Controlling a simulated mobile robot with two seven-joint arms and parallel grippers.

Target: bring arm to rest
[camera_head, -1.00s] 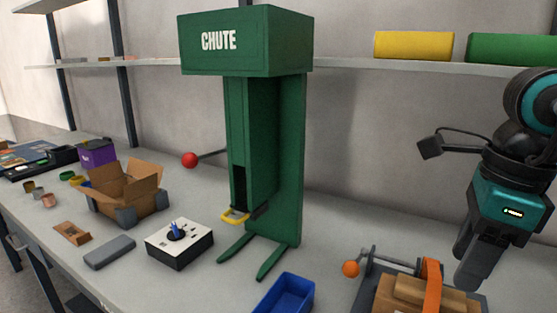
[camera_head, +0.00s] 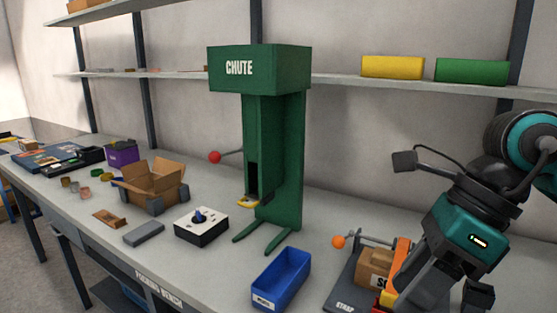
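My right arm comes in at the right edge. Its teal and black wrist points down, and the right gripper (camera_head: 442,298) hangs at the lower right, in front of the strap station. Its two dark fingers look apart, with nothing seen between them; their tips are near or past the lower picture edge. The strap station (camera_head: 343,292) holds a cardboard box (camera_head: 373,268) with an orange strap, partly hidden behind the gripper. Whether the gripper touches it I cannot tell. My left gripper is out of view.
The green chute (camera_head: 290,160) stands mid-bench with a red-knobbed lever (camera_head: 215,157). A blue bin (camera_head: 281,278), a white control box (camera_head: 201,227), a grey block (camera_head: 144,234) and an open carton (camera_head: 153,184) stand on the bench. A shelf (camera_head: 330,80) runs behind.

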